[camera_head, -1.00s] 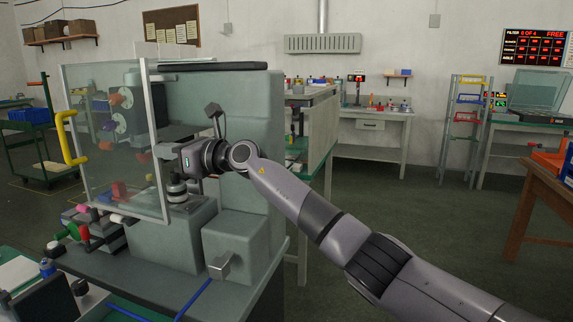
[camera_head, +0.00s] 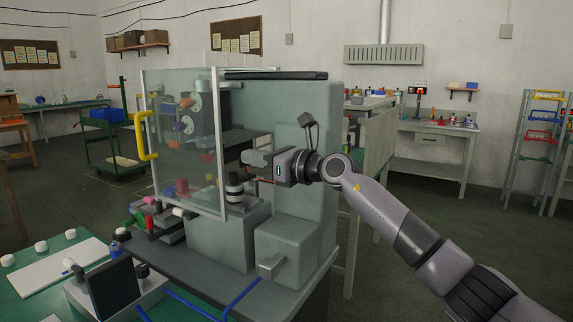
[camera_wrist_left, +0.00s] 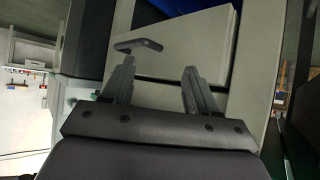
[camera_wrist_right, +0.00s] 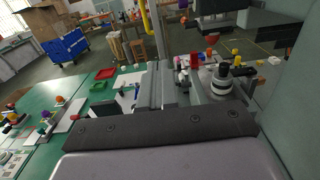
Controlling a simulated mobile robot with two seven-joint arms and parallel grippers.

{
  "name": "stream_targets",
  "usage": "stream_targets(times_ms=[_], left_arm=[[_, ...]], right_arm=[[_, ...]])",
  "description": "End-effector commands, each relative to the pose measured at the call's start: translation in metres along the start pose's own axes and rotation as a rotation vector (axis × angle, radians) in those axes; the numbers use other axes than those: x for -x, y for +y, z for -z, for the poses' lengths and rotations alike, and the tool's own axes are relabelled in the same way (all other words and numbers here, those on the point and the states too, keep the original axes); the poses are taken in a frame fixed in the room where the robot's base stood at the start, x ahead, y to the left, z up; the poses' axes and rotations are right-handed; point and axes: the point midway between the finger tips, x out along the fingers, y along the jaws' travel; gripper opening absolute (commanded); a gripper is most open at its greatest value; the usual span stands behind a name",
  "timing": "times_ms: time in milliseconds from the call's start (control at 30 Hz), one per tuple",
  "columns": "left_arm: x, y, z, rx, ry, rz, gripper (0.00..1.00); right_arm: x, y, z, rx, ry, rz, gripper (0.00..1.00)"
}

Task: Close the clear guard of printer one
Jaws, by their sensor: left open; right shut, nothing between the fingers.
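The clear guard (camera_head: 178,150) of the printer (camera_head: 287,130) stands upright at the printer's left side, with a grey frame bar on its right edge. A gap shows between that bar and the printer body. Its yellow handle (camera_head: 146,136) is on the far left edge; part of it shows in the right wrist view (camera_wrist_right: 147,18). My right gripper (camera_head: 250,158) is shut and empty, just right of the frame bar; I cannot tell if it touches. Its fingers (camera_wrist_right: 160,85) are together in the right wrist view. My left gripper (camera_wrist_left: 156,82) is open and empty, outside the head view.
The printer's lower block (camera_head: 283,250) juts out beneath my right arm. A green table (camera_head: 25,295) with white caps and a dark screen stands at front left. A green cart (camera_head: 115,155) stands behind the guard. Open floor (camera_head: 400,270) lies at the right.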

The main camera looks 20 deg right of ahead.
Motion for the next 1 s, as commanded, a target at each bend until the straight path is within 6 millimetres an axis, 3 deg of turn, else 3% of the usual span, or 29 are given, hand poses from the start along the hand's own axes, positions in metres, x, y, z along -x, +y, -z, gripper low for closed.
stream_targets(times_ms=[200,500,767,867,1000], left_arm=[[-0.003,0.002,0.000,0.001,0.002,-0.004,0.59],[-0.004,0.004,-0.001,0.004,0.002,-0.008,0.59],[-0.003,0.004,0.002,0.005,0.007,-0.009,0.59],[-0.001,0.004,0.004,0.004,0.007,-0.008,0.59],[0.003,0.003,0.009,0.003,0.008,-0.007,0.59]], right_arm=[[0.034,-0.002,0.001,0.002,0.000,0.003,0.00],[0.066,-0.001,0.000,0.001,-0.001,0.001,0.00],[0.070,0.002,0.003,-0.017,-0.002,-0.007,0.00],[0.066,0.013,0.016,-0.098,-0.015,-0.037,0.00],[0.062,0.042,0.049,-0.349,-0.058,-0.106,0.00]])
